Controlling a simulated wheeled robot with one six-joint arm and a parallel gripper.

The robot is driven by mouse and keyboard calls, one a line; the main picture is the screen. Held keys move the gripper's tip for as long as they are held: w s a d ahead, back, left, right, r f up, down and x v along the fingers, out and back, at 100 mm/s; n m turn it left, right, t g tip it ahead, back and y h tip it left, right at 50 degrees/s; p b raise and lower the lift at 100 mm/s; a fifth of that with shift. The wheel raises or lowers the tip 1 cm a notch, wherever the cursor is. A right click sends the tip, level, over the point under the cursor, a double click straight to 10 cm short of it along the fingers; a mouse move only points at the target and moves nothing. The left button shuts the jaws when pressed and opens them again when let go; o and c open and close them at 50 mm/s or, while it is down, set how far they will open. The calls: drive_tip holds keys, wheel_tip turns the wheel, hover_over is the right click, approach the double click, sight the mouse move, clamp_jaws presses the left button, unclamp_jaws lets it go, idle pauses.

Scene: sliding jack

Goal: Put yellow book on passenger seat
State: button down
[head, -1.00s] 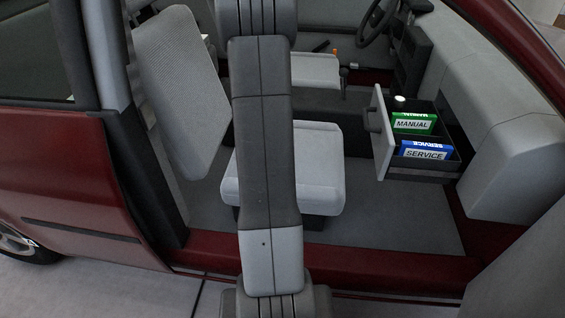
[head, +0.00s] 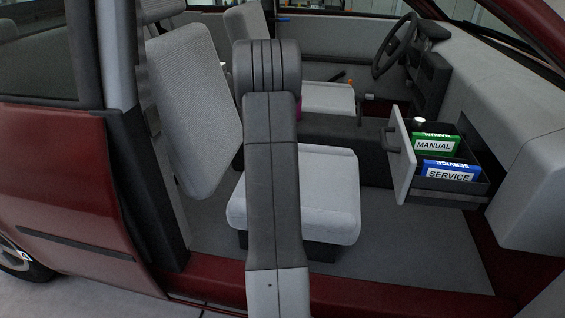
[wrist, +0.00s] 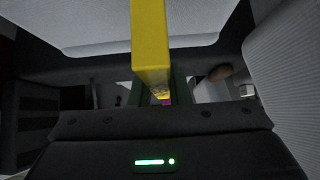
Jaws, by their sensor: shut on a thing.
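The yellow book (wrist: 150,45) stands on end between the fingers of my gripper (wrist: 157,96) in the wrist view. My gripper is shut on it. In the head view my arm hides both the gripper and the book. The passenger seat (head: 332,195) is the near grey seat, with a flat cushion and a tilted backrest (head: 192,100). My arm crosses in front of the cushion's left part. No book shows on the visible part of the cushion. In the wrist view a light grey padded surface (wrist: 85,22) lies behind the book.
An open glovebox drawer (head: 404,160) at the right holds a green manual (head: 434,146) and a blue service book (head: 449,170). The driver seat (head: 328,98) and steering wheel (head: 394,46) are farther back. The red door sill (head: 400,275) runs along the front.

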drive_tip(key=shift+f+b, duration=1.25)
drive_tip(key=shift+f, duration=0.8)
drive_tip(key=shift+f, duration=0.15)
drive_tip(key=c, duration=1.4)
unclamp_jaws()
drive_tip(key=shift+o, duration=0.2)
drive_tip(key=shift+r, duration=0.25)
drive_tip(key=p+v, duration=0.1)
drive_tip(key=v, duration=1.1)
drive_tip(key=shift+f, duration=0.1)
